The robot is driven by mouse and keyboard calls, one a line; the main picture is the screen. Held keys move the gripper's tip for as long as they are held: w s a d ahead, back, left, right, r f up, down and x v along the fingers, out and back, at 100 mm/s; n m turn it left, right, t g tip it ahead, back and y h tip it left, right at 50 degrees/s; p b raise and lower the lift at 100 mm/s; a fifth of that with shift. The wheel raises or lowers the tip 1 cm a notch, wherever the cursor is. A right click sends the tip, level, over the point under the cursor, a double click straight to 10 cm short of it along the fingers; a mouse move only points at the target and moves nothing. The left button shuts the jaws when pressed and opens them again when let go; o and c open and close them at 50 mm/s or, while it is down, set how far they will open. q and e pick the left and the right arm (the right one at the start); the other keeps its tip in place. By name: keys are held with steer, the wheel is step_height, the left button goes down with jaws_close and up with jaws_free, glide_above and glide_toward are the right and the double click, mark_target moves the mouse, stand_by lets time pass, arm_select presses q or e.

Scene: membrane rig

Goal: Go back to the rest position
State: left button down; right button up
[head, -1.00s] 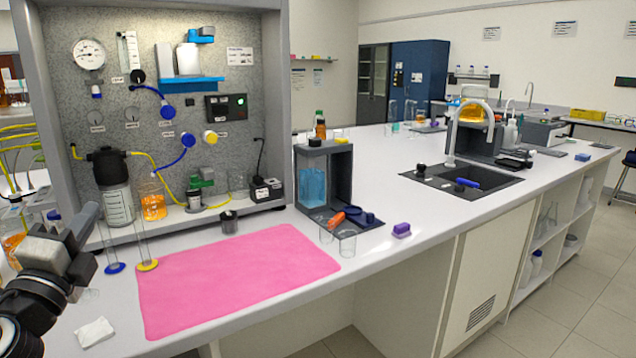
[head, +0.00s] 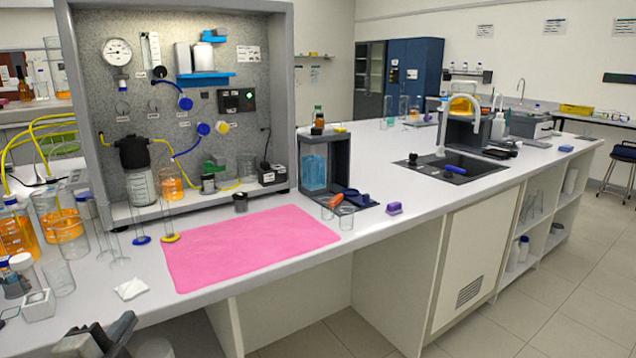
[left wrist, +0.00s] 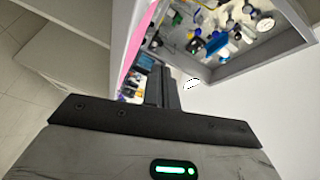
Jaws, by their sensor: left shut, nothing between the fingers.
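My left gripper (head: 100,338) is at the bottom left of the head view, low in front of the bench's front edge. It is shut and empty, apart from everything on the bench. In the left wrist view its closed fingers (left wrist: 163,88) point toward the bench and the rig, which appear tilted. My right gripper is not in the head view.
The white bench (head: 230,282) carries a pink mat (head: 250,245), a folded white tissue (head: 131,289) and glass beakers (head: 60,275) at left. The membrane rig panel (head: 150,98) stands behind. A dark box stand (head: 341,165) is right of it. The floor in front is clear.

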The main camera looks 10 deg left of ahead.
arm_select(q)
steer(key=s+d+f+n+g+h, duration=0.3)
steer(key=s+d+f+n, duration=0.2)
steer(key=d+f, duration=0.5)
steer(key=s+d+f+n+g+h, duration=0.2)
steer(key=s+d+f+n+g, duration=0.2)
steer(key=s+d+f, duration=0.6)
steer(key=shift+d+f+n+h, duration=0.4)
steer(key=shift+d+f+n, duration=0.35)
steer(key=shift+d, duration=0.2)
